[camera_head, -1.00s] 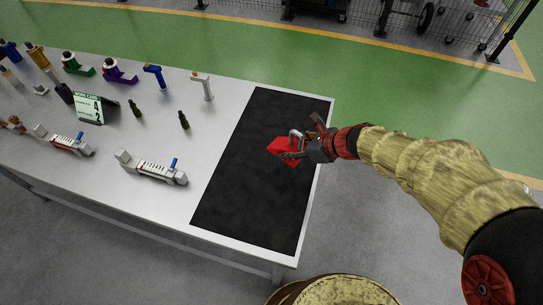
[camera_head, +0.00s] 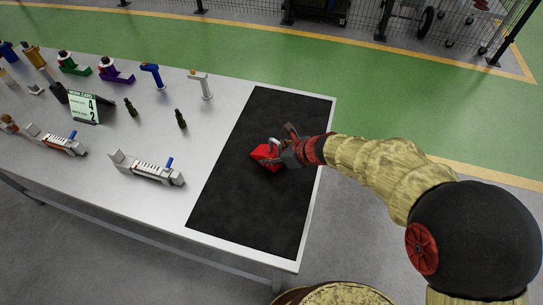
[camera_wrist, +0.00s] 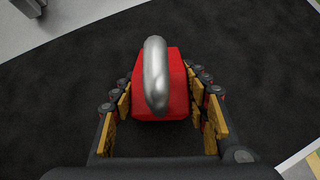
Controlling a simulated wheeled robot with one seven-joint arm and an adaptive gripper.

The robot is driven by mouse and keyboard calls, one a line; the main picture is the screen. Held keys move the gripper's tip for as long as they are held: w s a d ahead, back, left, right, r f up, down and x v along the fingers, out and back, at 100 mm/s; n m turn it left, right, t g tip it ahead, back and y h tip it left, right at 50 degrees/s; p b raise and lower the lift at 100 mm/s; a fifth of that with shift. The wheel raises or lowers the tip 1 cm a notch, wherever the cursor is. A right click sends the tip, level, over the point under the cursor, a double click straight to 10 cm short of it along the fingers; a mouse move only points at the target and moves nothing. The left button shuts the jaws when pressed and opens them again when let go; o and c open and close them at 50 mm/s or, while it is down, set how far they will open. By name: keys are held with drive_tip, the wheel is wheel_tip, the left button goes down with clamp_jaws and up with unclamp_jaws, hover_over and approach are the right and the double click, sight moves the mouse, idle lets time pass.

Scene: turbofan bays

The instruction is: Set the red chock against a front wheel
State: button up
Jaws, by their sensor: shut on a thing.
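The red chock (camera_head: 266,154) is a red block with a metal handle, over the black mat (camera_head: 232,205) at the right end of the table. My gripper (camera_head: 283,148) is shut on the chock. In the wrist view the chock (camera_wrist: 176,100) sits between the yellow-padded fingers of my gripper (camera_wrist: 160,105), its curved silver handle pointing up toward the camera. I cannot tell whether the chock touches the mat. No front wheel that a chock stands against can be made out near the gripper.
The rest of the mat is clear. Behind a wire fence, a cart wheel (camera_head: 426,22) shows beyond the green floor.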

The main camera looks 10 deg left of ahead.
drive_tip(key=o, duration=1)
drive_tip(key=shift+f, duration=0.1)
drive_tip(key=o, duration=0.5)
drive_tip(key=shift+d+r, duration=0.1)
drive_tip(key=shift+r, duration=0.35)
drive_tip(key=p+v, duration=0.4)
drive_tip(key=v, duration=0.7)
drive_tip(key=shift+s+d+r, duration=0.1)
drive_tip(key=shift+d+r, duration=0.1)
drive_tip(key=shift+d, duration=0.05)
